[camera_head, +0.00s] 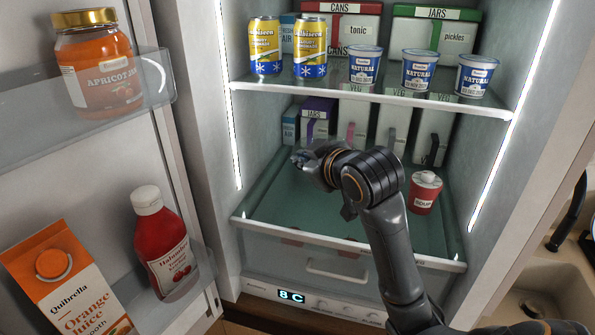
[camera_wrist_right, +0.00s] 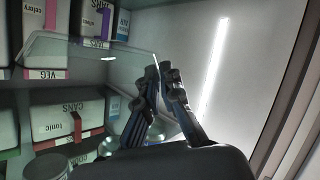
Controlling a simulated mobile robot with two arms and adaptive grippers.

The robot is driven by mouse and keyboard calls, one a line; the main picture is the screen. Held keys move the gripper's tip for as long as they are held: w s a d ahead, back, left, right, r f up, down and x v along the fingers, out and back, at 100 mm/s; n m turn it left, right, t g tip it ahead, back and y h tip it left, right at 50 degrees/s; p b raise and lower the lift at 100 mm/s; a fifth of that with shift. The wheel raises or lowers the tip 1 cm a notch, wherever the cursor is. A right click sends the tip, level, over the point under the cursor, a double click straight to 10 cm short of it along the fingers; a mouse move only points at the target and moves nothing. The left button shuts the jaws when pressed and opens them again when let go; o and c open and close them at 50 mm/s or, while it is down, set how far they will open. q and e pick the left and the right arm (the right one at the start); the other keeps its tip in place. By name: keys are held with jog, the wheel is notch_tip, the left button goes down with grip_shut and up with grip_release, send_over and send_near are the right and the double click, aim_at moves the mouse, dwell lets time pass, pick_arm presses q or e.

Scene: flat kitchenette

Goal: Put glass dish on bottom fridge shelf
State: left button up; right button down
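The glass dish (camera_wrist_right: 95,50) is a clear, see-through shape with a rounded corner in the right wrist view, in front of the boxes. Its edge meets the tips of my right gripper (camera_wrist_right: 158,68), whose fingers are almost together on it. In the head view the right gripper (camera_head: 304,159) is inside the fridge, over the left part of the bottom shelf (camera_head: 275,205). I cannot make out the dish clearly there. My forearm hides the middle of that shelf. My left gripper is not in view.
A red-labelled soup cup (camera_head: 424,193) stands on the bottom shelf's right side. Several boxes (camera_head: 390,130) line its back. The middle shelf (camera_head: 380,96) above holds cans (camera_head: 265,48) and yogurt cups (camera_head: 418,72). The open door, left, holds ketchup (camera_head: 160,245), jam (camera_head: 97,65) and juice (camera_head: 65,280).

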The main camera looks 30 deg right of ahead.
jog(key=w, duration=0.1)
jog(key=w+d+f, duration=0.1)
jog(key=w, duration=0.1)
jog(key=shift+d+f, duration=0.1)
jog(key=shift+f, duration=0.2)
jog(key=w+f, duration=0.1)
jog(key=f, duration=0.1)
jog(key=w+d+f, duration=0.1)
jog(key=w+f, duration=0.1)
jog(key=shift+w+d+f, duration=0.1)
jog(key=shift+w+f, duration=0.15)
jog(key=shift+w, duration=0.05)
jog(key=shift+w+f, duration=0.1)
jog(key=shift+f, duration=0.1)
jog(key=f, duration=0.2)
jog(key=w+f, duration=0.1)
jog(key=shift+d+f, duration=0.25)
jog(key=shift+f, duration=0.25)
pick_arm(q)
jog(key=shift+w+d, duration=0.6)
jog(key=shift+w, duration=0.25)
pick_arm(e)
jog(key=shift+s+r, duration=0.1)
